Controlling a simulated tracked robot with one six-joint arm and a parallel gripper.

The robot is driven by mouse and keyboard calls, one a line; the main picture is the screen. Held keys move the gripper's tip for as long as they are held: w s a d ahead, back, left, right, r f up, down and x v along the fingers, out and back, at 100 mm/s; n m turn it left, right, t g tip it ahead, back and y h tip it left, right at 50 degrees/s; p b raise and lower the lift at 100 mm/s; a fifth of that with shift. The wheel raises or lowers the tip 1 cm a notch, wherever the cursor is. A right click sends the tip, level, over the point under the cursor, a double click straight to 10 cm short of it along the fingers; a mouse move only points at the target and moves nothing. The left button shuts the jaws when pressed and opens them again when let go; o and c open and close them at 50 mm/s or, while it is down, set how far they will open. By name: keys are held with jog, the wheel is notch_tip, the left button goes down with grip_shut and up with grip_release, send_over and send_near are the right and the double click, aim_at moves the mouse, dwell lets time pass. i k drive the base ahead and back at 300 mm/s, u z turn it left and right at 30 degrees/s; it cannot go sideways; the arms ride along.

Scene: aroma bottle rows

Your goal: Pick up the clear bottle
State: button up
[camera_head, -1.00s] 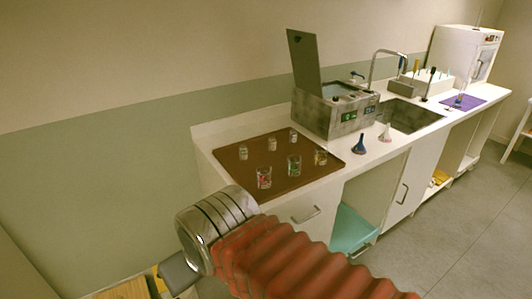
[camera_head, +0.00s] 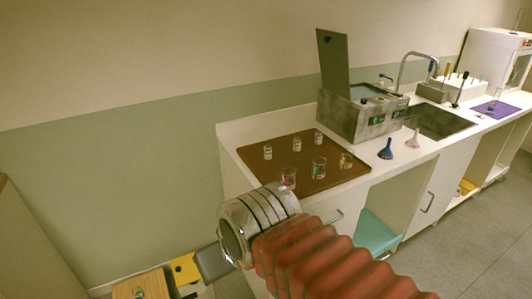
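Small pale bottles stand in the back row on a brown tray (camera_head: 250,170), one at the left (camera_head: 268,153) and one at the right (camera_head: 318,138). They are too small to tell which is the clear bottle. My gripper (camera_head: 212,262) shows only as a dark grey piece past the metal cuff of my red arm, at the lower left. It is apart from the tray, in front of and below it in the picture. Its fingertips cannot be made out.
Glasses with red (camera_head: 288,178), green (camera_head: 319,168) and yellow (camera_head: 346,161) contents stand in the tray's front row. A steel bath with raised lid (camera_head: 335,62), a blue funnel (camera_head: 386,149) and a pink funnel (camera_head: 413,139) stand to the right. A wooden block (camera_head: 128,290) is at lower left.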

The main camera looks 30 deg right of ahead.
aim_at(267, 150)
jog(key=u, duration=0.05)
jog(key=i, duration=0.95)
jog(key=z, duration=0.05)
